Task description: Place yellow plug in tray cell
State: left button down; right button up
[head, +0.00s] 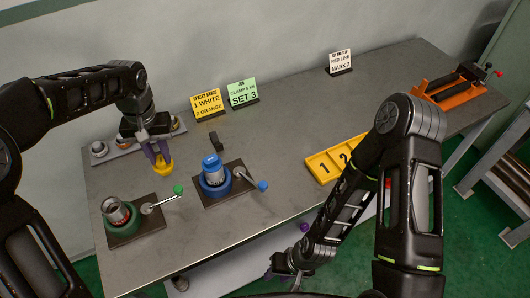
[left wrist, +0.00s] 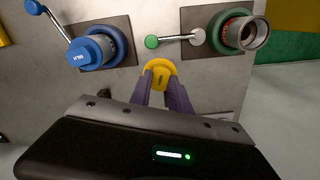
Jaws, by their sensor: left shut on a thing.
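My left gripper (head: 159,160) is shut on the yellow plug (head: 163,169) and holds it over the left part of the table, behind the vises. In the left wrist view the yellow plug (left wrist: 160,72) sits between the two purple fingertips (left wrist: 160,84). The yellow tray (head: 323,167) lies near the table's front edge, right of the vises. Cells marked 1 and 2 show; my right arm hides the rest. My right gripper (head: 290,268) hangs low in front of the table; its jaw state is unclear.
A green vise (head: 122,233) holds a grey pipe. A blue vise (head: 216,190) holds a pipe with a blue cap (head: 211,161). Their levers stick out rightward. A grey rack (head: 110,153), sign cards (head: 242,93) and an orange vise (head: 449,92) stand farther back.

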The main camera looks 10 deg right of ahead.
aim_at(324, 168)
jog(key=k+l+z, duration=0.1)
jog(key=l, duration=0.35)
jog(key=k+l+z, duration=0.1)
jog(key=l, duration=0.35)
jog(key=l+z, duration=0.15)
jog(key=l, duration=0.3)
jog(key=i+l+z, duration=0.25)
jog(key=i+l, duration=0.35)
